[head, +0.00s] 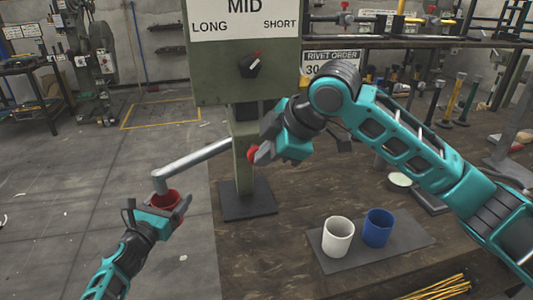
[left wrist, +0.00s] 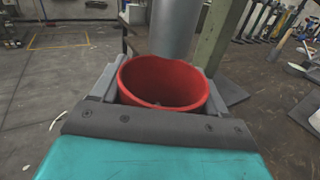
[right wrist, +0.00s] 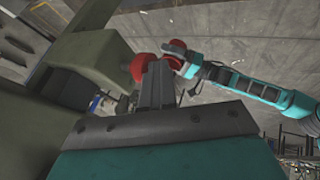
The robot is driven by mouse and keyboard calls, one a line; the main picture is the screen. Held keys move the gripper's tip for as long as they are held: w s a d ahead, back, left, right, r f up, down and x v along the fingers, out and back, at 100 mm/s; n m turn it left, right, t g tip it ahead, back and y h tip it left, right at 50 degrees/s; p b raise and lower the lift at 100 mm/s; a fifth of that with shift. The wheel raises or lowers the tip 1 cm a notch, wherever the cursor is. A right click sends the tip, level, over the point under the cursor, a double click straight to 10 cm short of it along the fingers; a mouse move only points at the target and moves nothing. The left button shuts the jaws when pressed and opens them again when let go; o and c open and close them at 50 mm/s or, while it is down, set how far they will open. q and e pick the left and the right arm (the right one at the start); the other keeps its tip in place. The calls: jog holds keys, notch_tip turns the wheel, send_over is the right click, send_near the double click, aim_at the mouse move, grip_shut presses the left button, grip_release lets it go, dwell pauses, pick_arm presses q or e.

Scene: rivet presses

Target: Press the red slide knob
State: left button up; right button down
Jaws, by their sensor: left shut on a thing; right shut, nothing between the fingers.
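The red slide knob (head: 252,153) is on the front side of the green press post; it also shows in the right wrist view (right wrist: 142,67). My right gripper (head: 264,155) is shut and empty, its fingertips right at the knob; I cannot tell whether they touch it. It also shows in the right wrist view (right wrist: 157,80). My left gripper (head: 170,210) is shut on a red cup (head: 165,198), held upright under the open end of the grey chute pipe (head: 195,160). In the left wrist view the cup (left wrist: 165,85) sits between the fingers, below the pipe (left wrist: 175,30).
A white cup (head: 338,238) and a blue cup (head: 377,228) stand on a dark mat (head: 408,248) on the wooden bench. A rivet order sign (head: 331,62) stands behind.

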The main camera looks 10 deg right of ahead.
jog(key=s+d+r, duration=0.3)
jog(key=s+r, duration=0.5)
jog(key=shift+s+d, duration=0.25)
jog(key=shift+d, duration=0.15)
dwell(0.5)
jog(key=s, duration=0.4)
jog(key=shift+d, duration=0.1)
